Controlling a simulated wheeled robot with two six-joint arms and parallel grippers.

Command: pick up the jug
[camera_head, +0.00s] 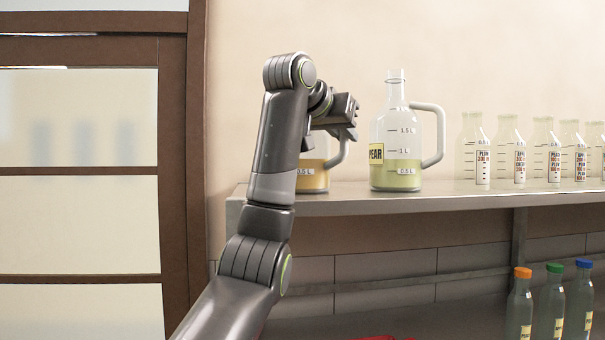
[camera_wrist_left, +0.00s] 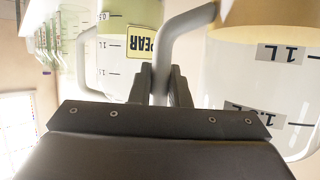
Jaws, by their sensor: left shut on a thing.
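A jug with amber liquid (camera_head: 312,180) stands at the left end of the shelf, largely hidden behind my left arm in the head view. My left gripper (camera_head: 350,134) is at its handle. In the left wrist view my left gripper (camera_wrist_left: 160,88) is shut on the grey handle (camera_wrist_left: 172,45), with the amber jug (camera_wrist_left: 270,75) to the right. A second jug, labelled PEAR (camera_head: 397,140), with pale green liquid and a grey handle, stands upright to the right; it also shows in the left wrist view (camera_wrist_left: 118,40). My right gripper is not in view.
The shelf (camera_head: 450,202) carries several clear bottles (camera_head: 507,150) at right. Below stand bottles with orange (camera_head: 522,272), green (camera_head: 554,267) and blue (camera_head: 584,263) caps. A brown-framed panel (camera_head: 175,150) is at left.

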